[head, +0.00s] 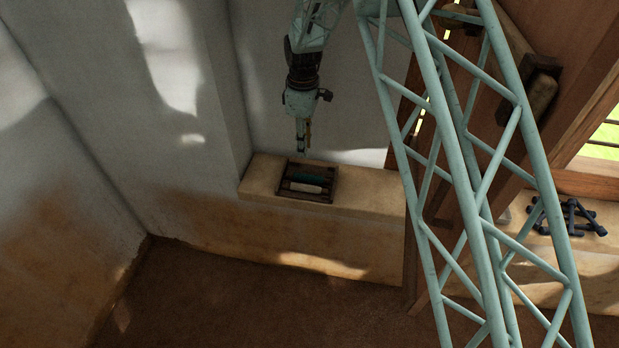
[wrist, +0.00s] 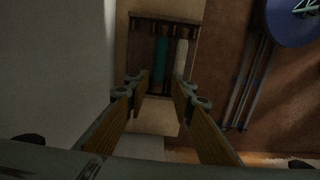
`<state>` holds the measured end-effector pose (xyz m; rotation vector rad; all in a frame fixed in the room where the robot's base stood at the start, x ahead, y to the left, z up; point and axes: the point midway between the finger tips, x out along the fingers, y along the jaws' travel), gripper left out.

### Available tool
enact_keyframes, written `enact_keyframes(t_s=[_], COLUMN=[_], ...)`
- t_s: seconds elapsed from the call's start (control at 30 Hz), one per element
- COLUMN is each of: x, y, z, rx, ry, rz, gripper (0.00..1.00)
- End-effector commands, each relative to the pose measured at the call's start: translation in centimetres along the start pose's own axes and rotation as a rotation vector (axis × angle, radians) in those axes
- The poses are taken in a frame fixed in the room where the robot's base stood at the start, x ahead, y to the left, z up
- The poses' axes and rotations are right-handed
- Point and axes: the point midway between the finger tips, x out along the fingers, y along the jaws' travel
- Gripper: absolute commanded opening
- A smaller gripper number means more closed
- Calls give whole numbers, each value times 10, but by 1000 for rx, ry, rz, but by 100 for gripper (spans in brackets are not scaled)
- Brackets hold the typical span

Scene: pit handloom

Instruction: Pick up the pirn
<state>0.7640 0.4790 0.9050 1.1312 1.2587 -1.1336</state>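A dark wooden tray (head: 284,190) sits on the pale ledge. It holds a teal pirn (head: 309,177) and a white pirn (head: 305,187) lying side by side. In the wrist view the tray (wrist: 165,18) is ahead of the fingers, with the teal pirn (wrist: 159,60) near the middle and the white pirn (wrist: 181,58) to its right. My gripper (head: 303,149) points down above the tray, apart from it. In the wrist view my gripper (wrist: 160,90) has its fingers spread with nothing between them. The fingers do not touch either pirn.
The ledge (head: 365,190) has bare room right of the tray, with the wall close behind. A wooden loom post (head: 440,235) stands to the right, partly behind my lattice column. Dark blue metal parts (head: 568,215) lie at far right. A blue disc (wrist: 294,22) shows in the wrist view.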

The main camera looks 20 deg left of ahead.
Motion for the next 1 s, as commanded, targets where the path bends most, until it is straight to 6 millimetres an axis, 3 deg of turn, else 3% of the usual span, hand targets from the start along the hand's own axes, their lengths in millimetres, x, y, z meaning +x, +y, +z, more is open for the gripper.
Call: enact_keyframes(t_s=[0.57,1.0], x=[8,55], y=[2,1], z=[-3,-3], rx=[-15,-15], ry=[-1,-2], rz=[2,1], gripper=[23,23])
